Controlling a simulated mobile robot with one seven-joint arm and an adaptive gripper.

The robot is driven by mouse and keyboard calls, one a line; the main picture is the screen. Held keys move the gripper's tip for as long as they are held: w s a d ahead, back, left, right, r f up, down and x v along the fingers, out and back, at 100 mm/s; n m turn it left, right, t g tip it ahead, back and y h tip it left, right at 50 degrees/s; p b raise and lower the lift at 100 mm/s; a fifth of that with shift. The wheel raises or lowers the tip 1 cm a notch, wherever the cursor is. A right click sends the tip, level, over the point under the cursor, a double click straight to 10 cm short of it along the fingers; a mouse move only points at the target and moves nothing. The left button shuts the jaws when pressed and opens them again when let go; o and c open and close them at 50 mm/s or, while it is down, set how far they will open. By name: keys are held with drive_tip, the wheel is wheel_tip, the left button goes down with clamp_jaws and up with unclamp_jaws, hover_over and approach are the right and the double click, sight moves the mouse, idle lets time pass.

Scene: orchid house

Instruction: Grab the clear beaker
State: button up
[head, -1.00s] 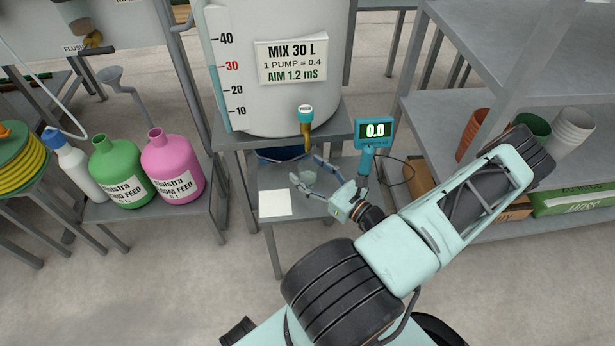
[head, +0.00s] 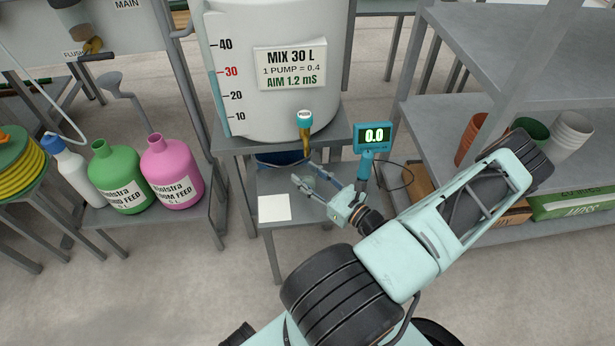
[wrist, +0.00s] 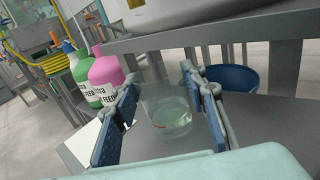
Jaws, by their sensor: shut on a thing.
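The clear beaker (wrist: 168,115) stands upright between the blue-padded fingers of my gripper (wrist: 160,88) in the wrist view. It holds a little pale greenish liquid, and a small reddish mark shows low inside it. My gripper (head: 304,172) is shut on the beaker, one finger on each side. In the head view the beaker (head: 308,181) is small and partly hidden by the fingers, over the low grey shelf under the tank. I cannot tell whether its base touches the shelf.
A white card (head: 274,207) lies on the shelf left of my gripper. The tank's tap (head: 305,135) hangs just behind. A teal meter (head: 372,140) reading 0.0 stands close on the right. A blue bucket (wrist: 229,82) is behind. Green (head: 118,178) and pink bottles (head: 172,172) stand left.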

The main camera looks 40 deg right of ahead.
sight(308, 168)
drive_tip(key=shift+r, duration=0.15)
drive_tip(key=shift+r+p, duration=0.75)
drive_tip(key=shift+r, duration=0.85)
drive_tip(key=s+d+p, duration=0.2)
drive_tip(key=s, duration=1.5)
drive_tip(key=shift+s, duration=0.4)
drive_tip(key=shift+d, duration=0.1)
